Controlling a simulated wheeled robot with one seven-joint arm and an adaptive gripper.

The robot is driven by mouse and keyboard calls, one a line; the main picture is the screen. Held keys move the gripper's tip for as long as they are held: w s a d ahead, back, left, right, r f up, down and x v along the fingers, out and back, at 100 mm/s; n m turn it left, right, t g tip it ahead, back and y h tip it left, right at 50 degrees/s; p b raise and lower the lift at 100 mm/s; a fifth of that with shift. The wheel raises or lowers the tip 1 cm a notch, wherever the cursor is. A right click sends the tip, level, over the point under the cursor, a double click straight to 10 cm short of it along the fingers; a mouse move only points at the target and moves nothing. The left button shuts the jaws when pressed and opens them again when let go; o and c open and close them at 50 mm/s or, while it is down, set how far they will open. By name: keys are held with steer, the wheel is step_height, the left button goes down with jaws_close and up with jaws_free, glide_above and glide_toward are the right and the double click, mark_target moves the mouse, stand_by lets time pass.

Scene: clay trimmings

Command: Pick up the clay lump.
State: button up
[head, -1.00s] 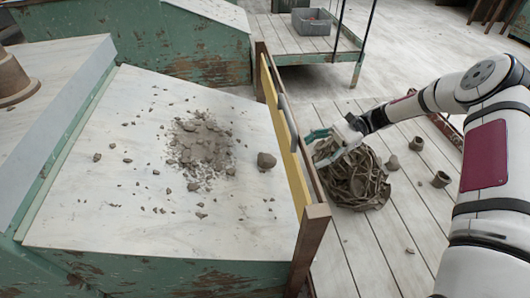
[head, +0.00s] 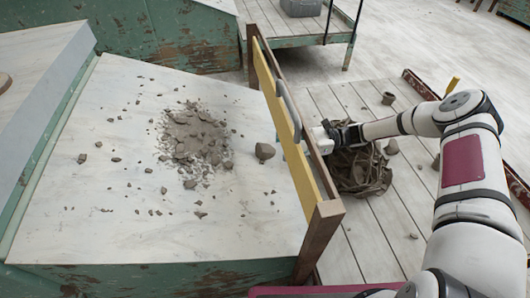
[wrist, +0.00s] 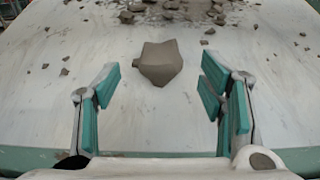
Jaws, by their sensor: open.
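The clay lump (head: 265,151) is a grey-brown, blocky piece on the pale tabletop, to the right of the heap of crumbs in the head view. In the wrist view the lump (wrist: 159,63) lies ahead of the fingers, centred between them and beyond their tips. My gripper (wrist: 158,85) is open and empty, with teal pads on both fingers. In the head view my gripper (head: 284,143) is at the table's right edge, partly hidden behind the yellow and brown rail, with a bit of teal showing near the lump.
A heap of clay trimmings (head: 193,135) and scattered crumbs lie left of the lump. A wooden rail with a yellow strip (head: 287,130) runs along the table's right edge. A crumpled brown bundle (head: 362,172) and small pots lie on the planks beyond it.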

mark_target(270, 147)
steer(key=shift+b+x, duration=1.1)
steer(key=shift+x, duration=1.6)
steer(key=shift+w, duration=0.1)
steer(key=shift+c, duration=0.6)
steer(key=c, duration=1.2)
